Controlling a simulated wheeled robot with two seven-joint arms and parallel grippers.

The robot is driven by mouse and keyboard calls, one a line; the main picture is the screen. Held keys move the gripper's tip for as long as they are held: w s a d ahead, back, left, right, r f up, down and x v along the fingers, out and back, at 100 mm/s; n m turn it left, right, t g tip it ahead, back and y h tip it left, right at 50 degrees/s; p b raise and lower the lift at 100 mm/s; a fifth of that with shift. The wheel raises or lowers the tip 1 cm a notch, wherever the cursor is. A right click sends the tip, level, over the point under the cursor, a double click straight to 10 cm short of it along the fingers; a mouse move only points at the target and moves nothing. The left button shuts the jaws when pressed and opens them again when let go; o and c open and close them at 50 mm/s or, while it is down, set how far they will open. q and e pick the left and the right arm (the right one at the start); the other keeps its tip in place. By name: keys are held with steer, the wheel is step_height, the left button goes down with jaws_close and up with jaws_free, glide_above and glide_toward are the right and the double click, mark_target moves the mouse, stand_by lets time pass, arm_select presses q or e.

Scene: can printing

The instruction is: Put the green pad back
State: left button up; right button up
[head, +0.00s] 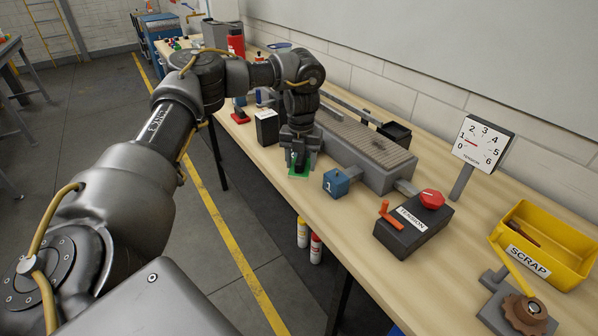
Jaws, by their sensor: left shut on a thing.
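My left arm reaches in from the left over the wooden bench. My left gripper (299,166) points down near the bench's front edge and is shut on the green pad (296,175). Only the lower edge and some green between the fingers show; the fingers hide the rest. The pad is at or just above the bench top; I cannot tell whether it touches. My right gripper is not in view.
A blue block marked 1 (336,182) is just right of the gripper, before a grey conveyor (375,150). A black box (267,127) and a red pad (240,116) stand to the left. The tension box (412,226), dial (482,143) and yellow scrap bin (545,243) are at right.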

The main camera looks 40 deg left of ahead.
arm_select(q)
steer(key=shift+w+a+f, duration=0.35)
steer(key=shift+a+f, duration=0.1)
steer(key=shift+f, duration=0.25)
steer(key=shift+w+a+f, duration=0.2)
steer(key=shift+w+f, duration=0.05)
steer(key=shift+w+a+f, duration=0.1)
steer(key=shift+a+f, duration=0.05)
steer(key=shift+f, duration=0.2)
steer(key=f+p, duration=0.2)
steer(key=f, duration=0.1)
steer(key=shift+w+a, duration=0.1)
steer(key=shift+a, duration=0.1)
steer(key=shift+f, duration=0.3)
steer(key=o, duration=1)
steer(key=shift+f, duration=0.1)
steer(key=shift+o, duration=0.2)
